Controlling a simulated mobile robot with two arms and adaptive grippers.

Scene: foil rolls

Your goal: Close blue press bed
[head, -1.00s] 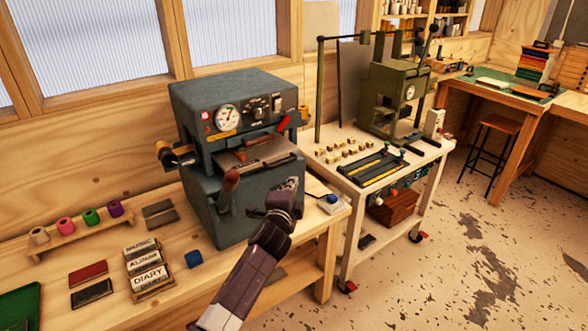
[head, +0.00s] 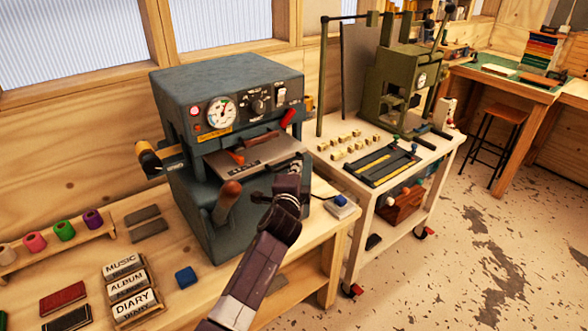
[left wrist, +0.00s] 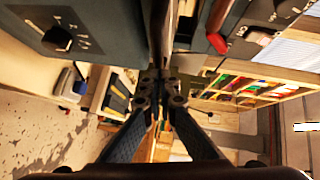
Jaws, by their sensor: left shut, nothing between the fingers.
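The blue press (head: 225,95) is a blue-grey machine with a dial and knob on its upper front, standing on the wooden bench. Its bed (head: 262,158) is a flat metal plate sticking out of the opening toward me, with a small lettered piece and an orange-red part on it. My left gripper (head: 292,178) is shut and empty at the bed's front right edge; I cannot tell whether it touches. In the left wrist view its fingertips (left wrist: 160,76) are together beside the press's dark body (left wrist: 75,35). My right gripper is not in view.
An orange-brown lever handle (head: 228,200) sticks out at the press's front left. A blue-topped block (head: 341,205) lies right of the press. Title blocks (head: 130,288) and a blue cube (head: 186,277) lie in front. A green press (head: 400,75) stands on a cart at right.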

